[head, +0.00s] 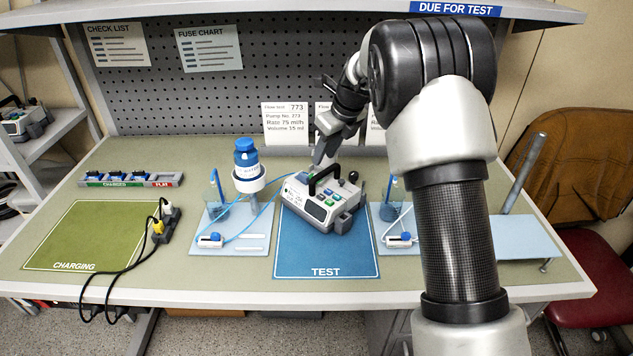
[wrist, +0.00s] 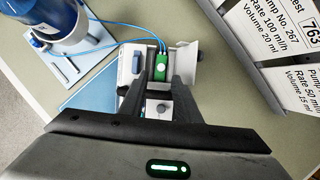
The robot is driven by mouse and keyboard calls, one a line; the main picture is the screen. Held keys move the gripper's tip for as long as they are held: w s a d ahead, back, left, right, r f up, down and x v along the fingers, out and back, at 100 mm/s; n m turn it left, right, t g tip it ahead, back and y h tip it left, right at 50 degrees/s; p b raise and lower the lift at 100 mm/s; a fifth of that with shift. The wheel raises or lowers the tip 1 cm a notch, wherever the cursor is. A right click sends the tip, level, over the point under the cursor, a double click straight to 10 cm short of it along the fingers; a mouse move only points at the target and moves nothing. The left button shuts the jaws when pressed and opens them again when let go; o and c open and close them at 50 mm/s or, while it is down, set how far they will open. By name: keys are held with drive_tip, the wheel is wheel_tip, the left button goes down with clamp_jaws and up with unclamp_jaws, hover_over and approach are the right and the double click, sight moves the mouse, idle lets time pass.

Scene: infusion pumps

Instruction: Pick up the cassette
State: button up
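A small green block (wrist: 160,68) with a white round spot sits at one end of the pump in the wrist view. Thin blue tubes run to this end, and it looks like the cassette. In the head view a blue and green part (head: 303,177) shows at the pump's left rear. The white pump (head: 322,208) with a black handle stands on the blue TEST mat (head: 325,262). My gripper (head: 317,166) points down at that end. In the wrist view its fingers (wrist: 161,72) lie either side of the green block; I cannot tell whether they touch it.
A blue-capped bottle (head: 246,160) stands close left on a light blue plate (head: 232,247), its tube crossing to the pump. Flow cards (head: 285,124) stand behind. A second plate (head: 392,247) lies right. A black cable and socket (head: 163,225) lie left.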

drive_tip(key=x, duration=0.3)
drive_tip(key=shift+w+f, duration=0.15)
drive_tip(key=shift+f, duration=0.05)
drive_tip(key=x, duration=0.5)
drive_tip(key=shift+f, duration=0.2)
drive_tip(key=shift+d, duration=0.1)
clamp_jaws()
